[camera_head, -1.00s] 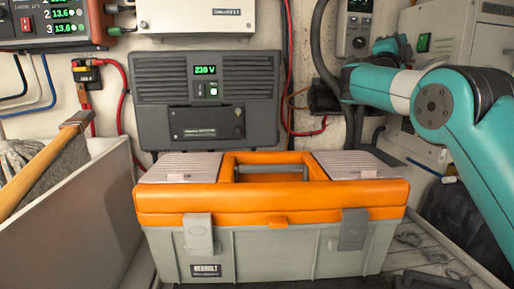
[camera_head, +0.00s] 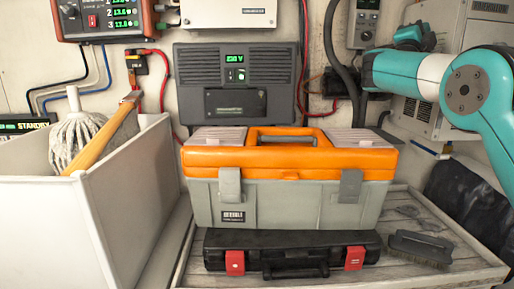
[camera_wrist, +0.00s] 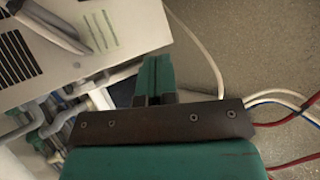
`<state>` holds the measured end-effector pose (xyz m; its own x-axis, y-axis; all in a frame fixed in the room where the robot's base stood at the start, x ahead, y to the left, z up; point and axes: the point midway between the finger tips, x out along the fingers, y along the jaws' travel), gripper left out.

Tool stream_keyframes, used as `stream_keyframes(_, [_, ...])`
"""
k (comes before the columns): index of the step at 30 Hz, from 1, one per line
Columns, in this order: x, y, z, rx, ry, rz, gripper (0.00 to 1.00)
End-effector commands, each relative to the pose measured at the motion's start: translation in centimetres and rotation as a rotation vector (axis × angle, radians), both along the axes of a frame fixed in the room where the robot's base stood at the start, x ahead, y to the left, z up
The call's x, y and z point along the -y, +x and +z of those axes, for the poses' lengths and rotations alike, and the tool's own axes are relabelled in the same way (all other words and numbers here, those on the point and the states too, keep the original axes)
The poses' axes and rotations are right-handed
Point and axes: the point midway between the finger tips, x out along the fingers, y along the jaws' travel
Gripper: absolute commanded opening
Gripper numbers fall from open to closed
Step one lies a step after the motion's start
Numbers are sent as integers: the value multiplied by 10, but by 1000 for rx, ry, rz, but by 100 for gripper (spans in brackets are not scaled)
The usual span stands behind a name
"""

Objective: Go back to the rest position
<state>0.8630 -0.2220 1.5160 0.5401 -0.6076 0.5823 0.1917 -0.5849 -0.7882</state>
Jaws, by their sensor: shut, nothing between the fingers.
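My gripper (camera_wrist: 155,80) shows in the wrist view with its green fingers together and nothing between them. It is near a pale panel with dark slots (camera_wrist: 20,58) and several cables, and I cannot tell if it touches any of them. In the head view my teal and white arm reaches in from the right at the height of the wall units. My fingertips cannot be made out clearly there.
An orange and grey toolbox (camera_head: 290,160) stands behind a black case with red latches (camera_head: 290,255) on a slatted surface. A brush (camera_head: 420,247) lies to the right. A white bin (camera_head: 50,225) holds a mop (camera_head: 85,140). A grey inverter (camera_head: 238,85) hangs behind.

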Motion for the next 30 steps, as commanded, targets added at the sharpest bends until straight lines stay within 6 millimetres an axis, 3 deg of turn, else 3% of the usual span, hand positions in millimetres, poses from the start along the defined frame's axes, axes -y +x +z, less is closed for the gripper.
stream_keyframes(5, [-4, 6, -11, -123, 21, 32, 0])
stream_keyframes(11, [-25, 11, -31, -331, 34, 103, 0])
stream_keyframes(16, [-59, 5, -66, -608, 14, 215, 0])
stream_keyframes(19, [-90, -11, -97, -825, -33, 316, 0])
stream_keyframes(23, [-143, -61, -152, -1159, -163, 511, 0])
stream_keyframes(26, [-182, -118, -194, -1394, -309, 685, 0])
stream_keyframes(30, [-225, -210, -245, -1645, -546, 941, 0])
